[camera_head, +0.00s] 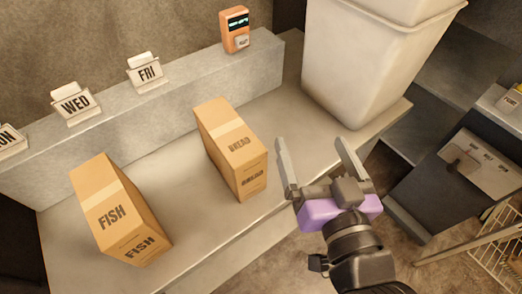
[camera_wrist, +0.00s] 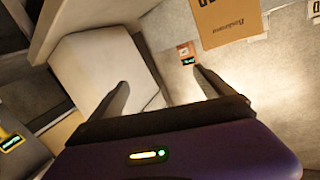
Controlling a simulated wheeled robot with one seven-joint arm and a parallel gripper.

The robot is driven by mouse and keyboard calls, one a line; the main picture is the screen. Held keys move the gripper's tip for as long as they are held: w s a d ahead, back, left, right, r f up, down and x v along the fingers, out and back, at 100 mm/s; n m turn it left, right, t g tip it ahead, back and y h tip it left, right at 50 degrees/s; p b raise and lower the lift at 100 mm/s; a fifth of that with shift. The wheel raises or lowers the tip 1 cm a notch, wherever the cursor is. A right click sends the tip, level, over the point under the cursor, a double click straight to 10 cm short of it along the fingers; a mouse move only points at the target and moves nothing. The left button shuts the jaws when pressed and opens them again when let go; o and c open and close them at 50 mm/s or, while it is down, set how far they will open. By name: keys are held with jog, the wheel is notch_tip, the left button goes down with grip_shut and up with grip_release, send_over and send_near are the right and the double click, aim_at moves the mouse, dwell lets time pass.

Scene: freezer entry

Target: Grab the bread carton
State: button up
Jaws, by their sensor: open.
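The bread carton (camera_head: 232,150) is a brown cardboard box marked BREAD, standing on the grey counter in the middle of the head view. In the wrist view, part of a brown carton (camera_wrist: 226,20) shows at the top edge, its label cut off. My gripper (camera_head: 315,158) is open and empty, to the right of the bread carton and apart from it. In the wrist view, the two fingers (camera_wrist: 162,78) are spread with nothing between them. A similar fish carton (camera_head: 118,210) stands on the counter at the left.
A large white bin (camera_head: 370,60) stands behind my gripper at the right. A ledge behind the cartons holds WED (camera_head: 76,104) and FRI (camera_head: 149,73) signs and an orange device (camera_head: 234,30). Counter (camera_head: 165,150) is bare between the cartons. A wire rack (camera_head: 498,240) is at lower right.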

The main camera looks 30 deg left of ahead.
aim_at(230, 130)
jog(key=s+a+n+g, duration=0.1)
jog(key=a+n+g, duration=0.1)
jog(key=a, duration=0.1)
jog(key=s+a+r+n+g, duration=0.1)
jog(key=s+a+n+g, duration=0.1)
jog(key=a, duration=0.1)
jog(key=s+a+r+n+g+y, duration=0.1)
jog(key=a+n+g, duration=0.1)
jog(key=a+g, duration=0.1)
jog(key=shift+s+a+n+b, duration=0.25)
jog(key=shift+a+n+b, duration=0.05)
jog(key=shift+a+n, duration=0.1)
jog(key=shift+s+a+f+g, duration=0.1)
jog(key=shift+s+a+g, duration=0.15)
jog(key=shift+a+g, duration=0.05)
jog(key=shift+f+x, duration=0.15)
jog(key=shift+x, duration=1.7)
jog(key=shift+f+x, duration=0.15)
jog(key=shift+x, duration=1.75)
jog(key=shift+d, duration=0.2)
grip_shut()
jog(key=shift+r, duration=0.1)
